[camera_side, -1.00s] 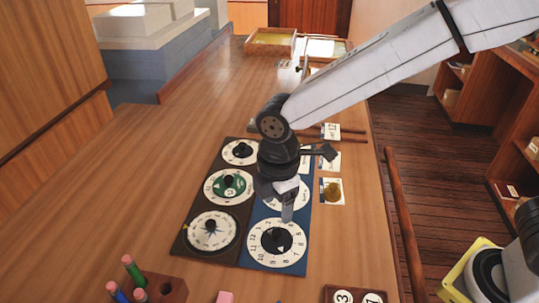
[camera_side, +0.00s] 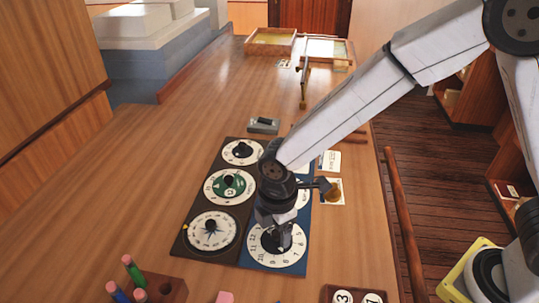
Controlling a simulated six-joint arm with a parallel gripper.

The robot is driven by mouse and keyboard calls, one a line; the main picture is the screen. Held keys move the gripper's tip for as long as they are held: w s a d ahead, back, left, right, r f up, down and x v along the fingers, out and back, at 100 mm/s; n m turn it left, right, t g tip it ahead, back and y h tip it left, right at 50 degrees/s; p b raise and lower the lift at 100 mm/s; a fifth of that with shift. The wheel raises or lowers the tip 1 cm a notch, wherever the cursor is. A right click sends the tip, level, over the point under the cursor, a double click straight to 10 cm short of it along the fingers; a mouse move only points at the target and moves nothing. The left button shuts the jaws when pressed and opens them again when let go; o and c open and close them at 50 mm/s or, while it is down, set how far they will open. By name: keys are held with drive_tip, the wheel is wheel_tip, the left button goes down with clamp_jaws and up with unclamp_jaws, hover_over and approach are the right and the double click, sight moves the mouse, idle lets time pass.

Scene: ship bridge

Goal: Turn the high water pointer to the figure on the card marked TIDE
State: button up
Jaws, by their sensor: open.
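My gripper (camera_side: 281,246) points down over the front dial (camera_side: 263,262) of the blue panel (camera_side: 245,262). This dial is white with black numerals and a dark centre knob. The open fingers are at the knob and hide much of it and its pointer; I cannot tell whether they touch it. Another white dial behind it on the blue panel is mostly hidden by my wrist.
The dark panel (camera_side: 180,245) at left carries a compass-like dial (camera_side: 212,231), a green dial (camera_side: 229,186) and a white dial (camera_side: 241,152). A grey block (camera_side: 264,125) lies behind. A pen block (camera_side: 170,290) stands in front. The left tabletop is clear.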

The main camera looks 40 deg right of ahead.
clamp_jaws()
drive_tip(key=shift+m, duration=0.3)
drive_tip(key=m, duration=0.8)
drive_tip(key=shift+m, duration=0.3)
drive_tip(key=m, duration=0.4)
drive_tip(key=shift+m, duration=0.3)
drive_tip(key=m, duration=0.4)
